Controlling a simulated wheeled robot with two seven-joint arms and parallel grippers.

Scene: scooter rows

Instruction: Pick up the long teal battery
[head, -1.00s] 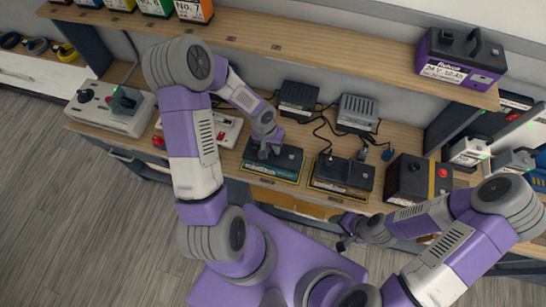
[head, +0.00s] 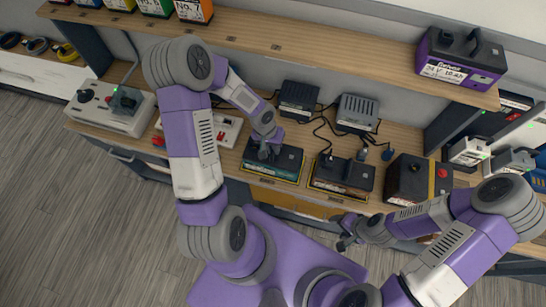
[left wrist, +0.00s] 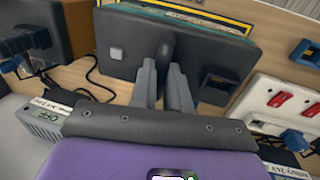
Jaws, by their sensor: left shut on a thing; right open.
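The long teal battery (head: 287,160) is a dark block with a teal side, sitting upright on the workbench inside a yellow-edged outline. It also shows in the left wrist view (left wrist: 125,75). My left gripper (head: 268,153) reaches down onto it from above. In the left wrist view its two fingers (left wrist: 165,80) are shut on the dark handle (left wrist: 166,52) on top of the battery. I cannot see a gap under the battery. My right gripper (head: 345,237) is open and empty, low in front of the bench edge.
A similar dark battery (head: 342,174) stands just right, with black cables and chargers (head: 297,98) behind. A black-and-yellow box (head: 418,178) is further right. A white panel with red switches (head: 228,130) is left. A shelf (head: 330,45) overhangs the back.

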